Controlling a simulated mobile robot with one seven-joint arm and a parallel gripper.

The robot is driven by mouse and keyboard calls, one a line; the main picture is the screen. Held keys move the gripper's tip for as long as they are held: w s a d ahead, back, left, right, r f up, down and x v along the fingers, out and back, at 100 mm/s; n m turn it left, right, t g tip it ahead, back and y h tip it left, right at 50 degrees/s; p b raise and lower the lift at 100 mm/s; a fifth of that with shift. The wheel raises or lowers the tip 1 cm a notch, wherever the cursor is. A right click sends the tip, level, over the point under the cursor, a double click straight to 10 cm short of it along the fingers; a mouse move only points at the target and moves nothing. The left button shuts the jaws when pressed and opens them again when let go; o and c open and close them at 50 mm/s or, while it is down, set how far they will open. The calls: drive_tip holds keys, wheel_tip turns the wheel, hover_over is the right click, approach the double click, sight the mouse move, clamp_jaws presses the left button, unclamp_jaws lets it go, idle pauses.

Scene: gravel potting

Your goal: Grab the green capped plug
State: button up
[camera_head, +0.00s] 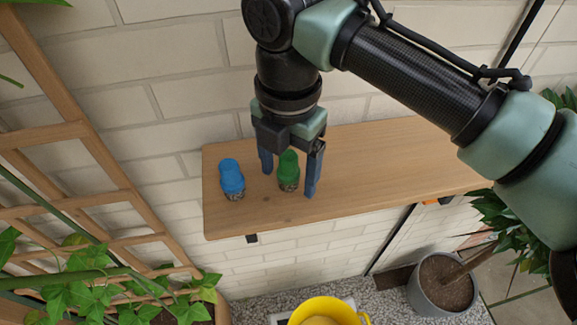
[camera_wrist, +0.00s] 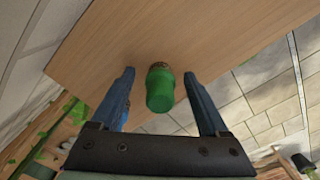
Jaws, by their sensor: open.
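The green capped plug (camera_head: 288,170) stands upright on a wooden wall shelf (camera_head: 390,165). Its base is dark and speckled. My gripper (camera_head: 290,180) is open above the shelf, with one finger to the left of the green plug and one to the right. In the wrist view the green plug (camera_wrist: 160,88) lies between the two blue fingers of my gripper (camera_wrist: 162,85), with a gap on each side. Neither finger appears to touch it.
A blue capped plug (camera_head: 231,178) stands on the shelf just left of my gripper. A brick wall (camera_head: 130,60) backs the shelf. A wooden trellis (camera_head: 60,130) is at left. A yellow bucket (camera_head: 325,312) and a grey pot (camera_head: 440,285) are below. The shelf's right part is clear.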

clamp_jaws()
idle(0.3)
